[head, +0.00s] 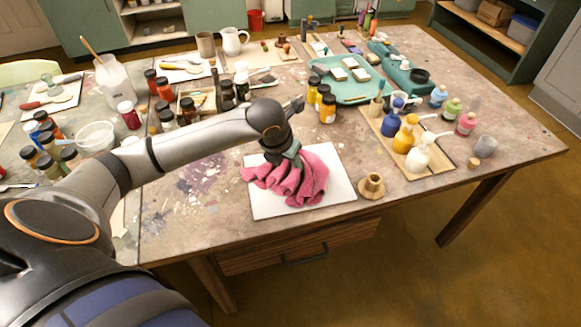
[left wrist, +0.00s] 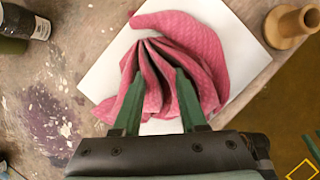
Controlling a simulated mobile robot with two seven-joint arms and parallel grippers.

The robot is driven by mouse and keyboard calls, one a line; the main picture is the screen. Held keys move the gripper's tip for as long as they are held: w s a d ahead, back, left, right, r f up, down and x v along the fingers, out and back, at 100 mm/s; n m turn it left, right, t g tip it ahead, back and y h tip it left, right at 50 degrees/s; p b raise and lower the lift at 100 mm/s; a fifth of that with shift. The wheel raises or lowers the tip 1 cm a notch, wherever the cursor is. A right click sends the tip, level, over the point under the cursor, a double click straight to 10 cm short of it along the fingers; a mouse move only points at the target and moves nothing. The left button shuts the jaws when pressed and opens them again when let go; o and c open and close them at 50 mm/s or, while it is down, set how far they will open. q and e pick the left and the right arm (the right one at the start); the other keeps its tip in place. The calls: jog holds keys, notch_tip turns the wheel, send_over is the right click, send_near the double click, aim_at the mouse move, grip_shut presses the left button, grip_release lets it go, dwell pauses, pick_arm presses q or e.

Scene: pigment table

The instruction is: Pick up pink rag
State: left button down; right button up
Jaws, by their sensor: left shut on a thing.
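The pink rag (head: 290,180) lies bunched and folded on a white board (head: 262,208) near the front edge of the table. My left gripper (head: 284,158) comes down on the rag from above, its fingers partly hidden in the folds in the head view. In the left wrist view the rag (left wrist: 196,48) fans out around the green fingers of my left gripper (left wrist: 158,85), with folds pinched between them. The rag still appears to rest on the board.
A wooden candlestick-like holder (head: 372,186) stands right of the board. A wooden tray (head: 388,150) with paint bottles is farther right. Several jars stand behind and left of my arm, and a teal tray (head: 345,92) lies behind. Bare table shows left of the board.

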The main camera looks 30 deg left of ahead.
aim_at(289, 163)
pick_arm(q)
jog(key=shift+r, duration=0.15)
jog(key=shift+r, duration=0.25)
notch_tip(289, 163, up, 2)
jog(key=shift+r, duration=0.15)
jog(key=s+r, duration=0.4)
jog(key=r, duration=0.1)
jog(key=shift+s+d+r, duration=0.15)
jog(key=shift+s+r, duration=0.05)
jog(key=shift+r, duration=0.05)
jog(key=s+r+b, duration=0.1)
jog(key=s+r, duration=0.3)
jog(key=s, duration=0.5)
jog(key=shift+s+d+r, duration=0.2)
jog(key=shift+s+d, duration=0.1)
jog(key=shift+d, duration=0.15)
